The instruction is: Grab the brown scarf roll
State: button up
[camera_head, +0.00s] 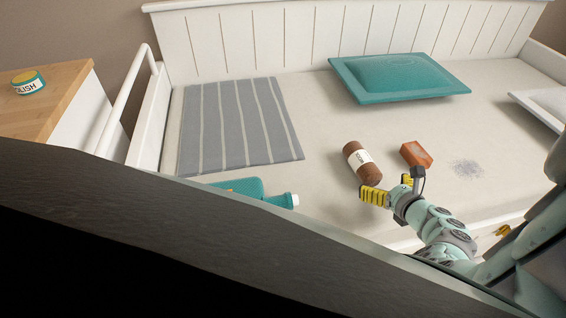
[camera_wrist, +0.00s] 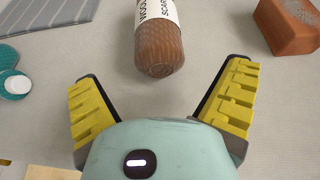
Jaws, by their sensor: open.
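The brown scarf roll (camera_head: 361,163) lies on the pale bed surface in the head view. It is a brown cylinder with a white paper label around its middle. In the wrist view the scarf roll (camera_wrist: 159,48) points its rounded end toward me, with part of its label visible and its far end cut off by the top edge. My gripper (camera_head: 388,189) is at the near end of the roll. In the wrist view my gripper (camera_wrist: 164,98) has its yellow-padded fingers spread wide and empty, with the roll ahead of the gap between them.
An orange-brown block (camera_head: 416,155) lies just right of the roll. A teal bottle (camera_head: 255,193) lies to the left, near a grey striped mat (camera_head: 238,125). A teal cushion (camera_head: 400,77) is at the back. Bare sheet surrounds the roll's left side.

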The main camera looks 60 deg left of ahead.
aim_at(376, 181)
jog(key=b+x, duration=0.1)
jog(key=x, duration=0.1)
jog(key=b+x, duration=0.2)
jog(key=x, duration=0.1)
jog(key=shift+s+f, duration=0.2)
jog(key=shift+f, duration=0.1)
jog(key=shift+w+a, duration=0.2)
jog(key=shift+a, duration=0.35)
jog(key=shift+d, duration=0.15)
jog(key=shift+c, duration=0.6)
jog(key=c, duration=1.2)
